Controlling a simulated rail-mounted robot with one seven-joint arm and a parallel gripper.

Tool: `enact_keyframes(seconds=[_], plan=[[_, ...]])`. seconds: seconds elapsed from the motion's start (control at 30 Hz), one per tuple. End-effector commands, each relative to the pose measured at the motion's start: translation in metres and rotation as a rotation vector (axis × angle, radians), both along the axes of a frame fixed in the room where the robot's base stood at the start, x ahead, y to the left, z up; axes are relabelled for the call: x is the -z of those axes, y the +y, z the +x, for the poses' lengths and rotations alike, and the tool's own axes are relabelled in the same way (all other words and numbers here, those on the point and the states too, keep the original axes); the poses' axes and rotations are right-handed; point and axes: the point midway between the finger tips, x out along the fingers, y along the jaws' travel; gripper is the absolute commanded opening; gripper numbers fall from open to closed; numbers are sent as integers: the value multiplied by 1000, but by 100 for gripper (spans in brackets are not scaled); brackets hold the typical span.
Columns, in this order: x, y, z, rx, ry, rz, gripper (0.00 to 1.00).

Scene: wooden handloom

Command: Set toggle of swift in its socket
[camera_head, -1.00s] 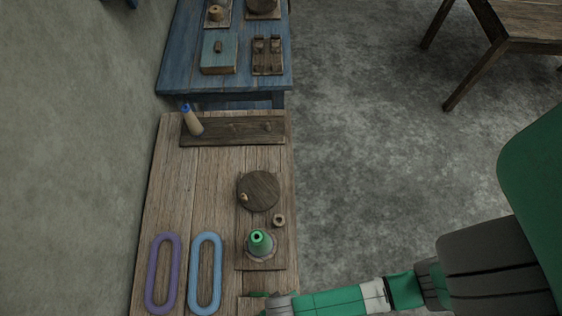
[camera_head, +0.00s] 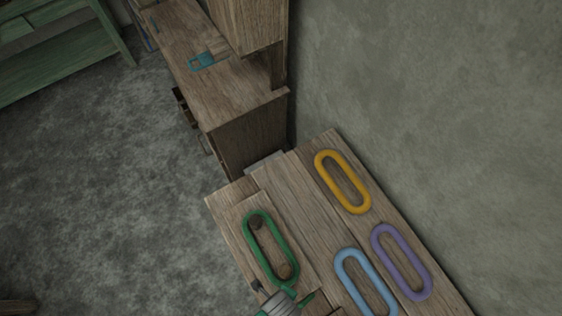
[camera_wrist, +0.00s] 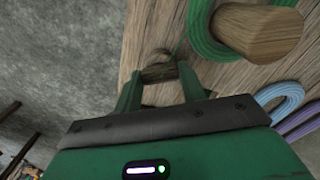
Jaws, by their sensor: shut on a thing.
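The swift appears to be the wooden board (camera_head: 238,222) on the table, with a green yarn loop (camera_head: 268,240) around two wooden pegs. In the wrist view one peg (camera_wrist: 268,32) stands close at upper right, inside the green loop (camera_wrist: 205,38). My gripper (camera_wrist: 157,78) is shut on a small brown wooden piece (camera_wrist: 158,70), probably the toggle, low over the board. The piece is partly hidden by the fingers, and I cannot tell whether it sits in a socket. In the head view my gripper (camera_head: 284,292) is at the loop's near end and hides the spot beneath it.
Yellow (camera_head: 342,181), purple (camera_head: 401,262) and light blue (camera_head: 364,285) loops lie to the right on the table (camera_head: 300,200). A wooden cabinet (camera_head: 240,110) stands behind, and a wall rises at right. The floor at left is open.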

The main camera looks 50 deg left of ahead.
Motion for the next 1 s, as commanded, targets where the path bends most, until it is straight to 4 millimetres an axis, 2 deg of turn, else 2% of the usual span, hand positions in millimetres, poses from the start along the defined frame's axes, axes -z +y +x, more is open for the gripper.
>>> enact_keyframes(seconds=[0.03,0.13,0.43,0.8,1.0], plan=[[0,0,0,0,0,0,46],[0,0,0,0,0,0,66],[-3,0,0,0,0,0,66],[-70,0,1,0,-2,0,66],[-79,0,0,0,0,0,66]])
